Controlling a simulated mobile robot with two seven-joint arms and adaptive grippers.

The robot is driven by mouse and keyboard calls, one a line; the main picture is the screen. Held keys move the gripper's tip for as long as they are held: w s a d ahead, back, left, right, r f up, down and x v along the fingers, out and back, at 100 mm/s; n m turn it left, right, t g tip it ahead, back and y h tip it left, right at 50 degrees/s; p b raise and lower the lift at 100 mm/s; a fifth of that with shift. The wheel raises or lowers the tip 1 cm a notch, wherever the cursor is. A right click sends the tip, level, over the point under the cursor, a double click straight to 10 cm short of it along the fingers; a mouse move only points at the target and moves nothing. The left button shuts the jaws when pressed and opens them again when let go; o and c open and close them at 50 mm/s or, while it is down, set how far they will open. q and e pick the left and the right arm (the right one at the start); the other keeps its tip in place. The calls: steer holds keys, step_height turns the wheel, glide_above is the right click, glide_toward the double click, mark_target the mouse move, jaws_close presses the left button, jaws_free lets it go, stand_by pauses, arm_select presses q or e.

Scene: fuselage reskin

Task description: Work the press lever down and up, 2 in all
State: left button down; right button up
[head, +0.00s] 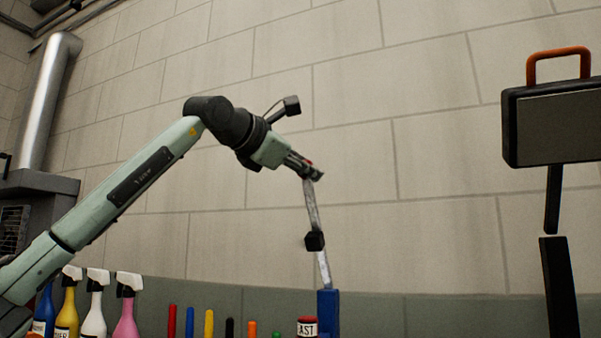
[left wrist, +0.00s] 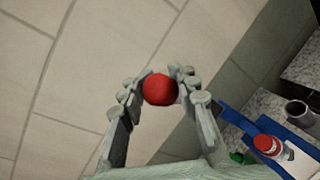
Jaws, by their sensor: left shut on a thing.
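The press lever (head: 311,205) is a grey metal bar with a black block partway along it. It stands nearly upright, leaning slightly left, above the blue press body (head: 328,314). Its red knob (left wrist: 160,89) sits between the fingers of my left gripper (head: 313,172) in the left wrist view. My left gripper is shut on this knob at the top of the lever. The blue press frame also shows at the lower right of the left wrist view (left wrist: 230,111). The lower part of the press is cut off in the head view. My right gripper is not in view.
A can with a red top (head: 307,328) stands by the press. Spray bottles (head: 95,310) and several coloured upright items (head: 209,323) line the bottom left. A boxy black item with an orange handle (head: 553,125) stands on a post at right. The wall area around the lever is clear.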

arm_select(q)
steer(key=w, duration=0.1)
steer(key=w+r, duration=0.1)
steer(key=w+d+r, duration=0.1)
steer(key=w, duration=0.1)
steer(key=shift+r, duration=0.15)
steer(key=shift+w+d+r+g+y, duration=0.1)
steer(key=shift+w+d+g+y, duration=0.15)
steer(key=shift+w, duration=0.2)
steer(key=shift+w+d+r+g+y, duration=0.1)
steer(key=shift+w+g+y, duration=0.05)
steer(key=shift+w+g, duration=0.25)
steer(key=shift+w, duration=0.1)
steer(key=c, duration=1.5)
jaws_free()
steer(key=o, duration=0.3)
steer(key=shift+a, duration=0.2)
steer(key=shift+f, duration=0.1)
steer(key=shift+d, duration=0.15)
